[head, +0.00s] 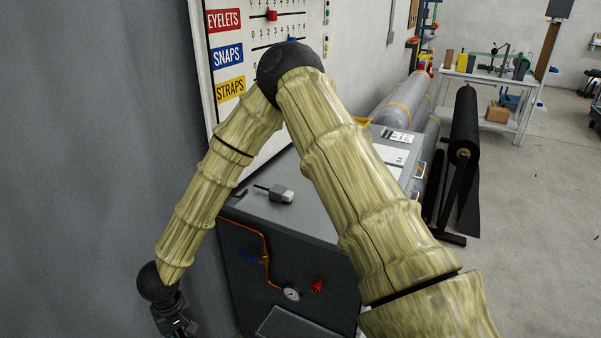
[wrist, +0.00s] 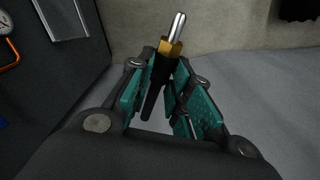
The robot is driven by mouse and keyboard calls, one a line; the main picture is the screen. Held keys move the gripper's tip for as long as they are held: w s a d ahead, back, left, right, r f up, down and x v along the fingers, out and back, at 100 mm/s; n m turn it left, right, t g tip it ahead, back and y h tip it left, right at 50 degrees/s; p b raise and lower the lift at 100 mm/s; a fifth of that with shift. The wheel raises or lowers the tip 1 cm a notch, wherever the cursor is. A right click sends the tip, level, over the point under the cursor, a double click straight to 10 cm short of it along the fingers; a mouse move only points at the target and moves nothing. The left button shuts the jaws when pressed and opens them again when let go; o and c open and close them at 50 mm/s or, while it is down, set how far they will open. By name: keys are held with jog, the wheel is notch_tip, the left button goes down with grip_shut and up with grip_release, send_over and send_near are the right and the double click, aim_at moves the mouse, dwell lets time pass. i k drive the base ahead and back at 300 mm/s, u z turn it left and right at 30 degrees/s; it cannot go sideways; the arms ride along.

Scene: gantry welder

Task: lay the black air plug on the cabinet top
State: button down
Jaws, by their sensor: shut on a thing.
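The black air plug (wrist: 160,75) is in the wrist view, between the teal pads of my gripper (wrist: 163,82). It has a black body, a brass hex collar and a silver tip that points up and away in the picture. My gripper is shut on it. In the head view my gripper (head: 176,326) is at the bottom edge, low and to the left of the grey cabinet; the plug does not show there. The cabinet top (head: 306,214) is grey and lies higher, behind my arm, which hides part of it.
A small grey-and-black tool (head: 279,193) and white papers (head: 391,155) lie on the cabinet top. The cabinet front carries a copper pipe (head: 262,236), a gauge (head: 291,294) and a red fitting (head: 317,286). A labelled board (head: 228,88) stands behind. Bare top shows near the front edge.

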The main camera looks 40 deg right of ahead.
aim_at(314, 215)
jog(key=u, duration=0.8)
jog(key=k, duration=1.15)
jog(key=z, duration=1.35)
jog(key=i, duration=0.55)
jog(key=u, duration=0.05)
